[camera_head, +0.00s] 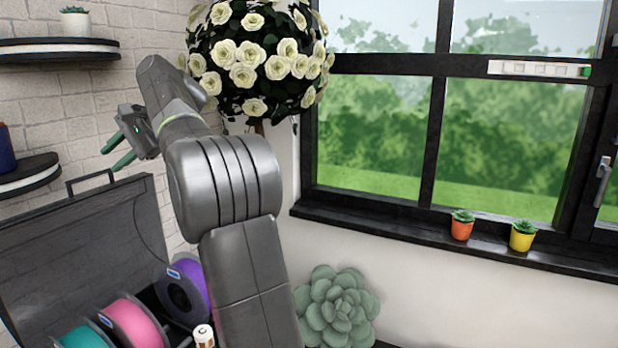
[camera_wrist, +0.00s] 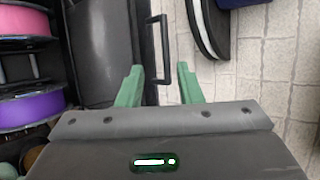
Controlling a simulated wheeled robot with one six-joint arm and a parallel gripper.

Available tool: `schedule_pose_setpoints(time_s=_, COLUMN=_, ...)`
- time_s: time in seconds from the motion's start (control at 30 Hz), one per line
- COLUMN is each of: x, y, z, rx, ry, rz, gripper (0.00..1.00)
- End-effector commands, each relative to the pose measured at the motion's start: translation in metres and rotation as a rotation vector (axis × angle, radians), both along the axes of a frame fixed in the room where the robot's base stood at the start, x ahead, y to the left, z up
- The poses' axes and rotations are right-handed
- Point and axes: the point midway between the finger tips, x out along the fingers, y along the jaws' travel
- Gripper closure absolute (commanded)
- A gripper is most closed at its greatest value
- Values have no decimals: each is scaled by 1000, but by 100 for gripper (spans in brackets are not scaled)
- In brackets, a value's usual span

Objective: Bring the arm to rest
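My arm rises through the middle of the head view and bends over to the left at the top. My gripper (camera_head: 109,158) is at its end, left of the rose ball, in front of the brick wall and above the open black case. Its two green fingers are apart with nothing between them. In the wrist view my gripper (camera_wrist: 160,67) is open and empty too, with the case's handle (camera_wrist: 163,50) showing beyond the fingertips.
The open case (camera_head: 85,232) holds teal, pink (camera_head: 135,325) and purple spools (camera_head: 188,285). Black wall shelves (camera_head: 58,48) are at left, a white rose ball (camera_head: 255,60) behind my arm. A large succulent (camera_head: 337,310) sits below the sill, which bears orange (camera_head: 461,229) and yellow pots (camera_head: 522,240).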

Motion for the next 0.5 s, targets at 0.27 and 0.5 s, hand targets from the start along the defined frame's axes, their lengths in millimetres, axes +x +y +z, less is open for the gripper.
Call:
schedule_pose_setpoints(time_s=0.27, x=-4, y=41, z=-30, rx=-3, ry=2, rz=2, gripper=67)
schedule_pose_setpoints(time_s=0.5, x=-5, y=57, z=-42, rx=-4, ry=2, rz=1, gripper=67)
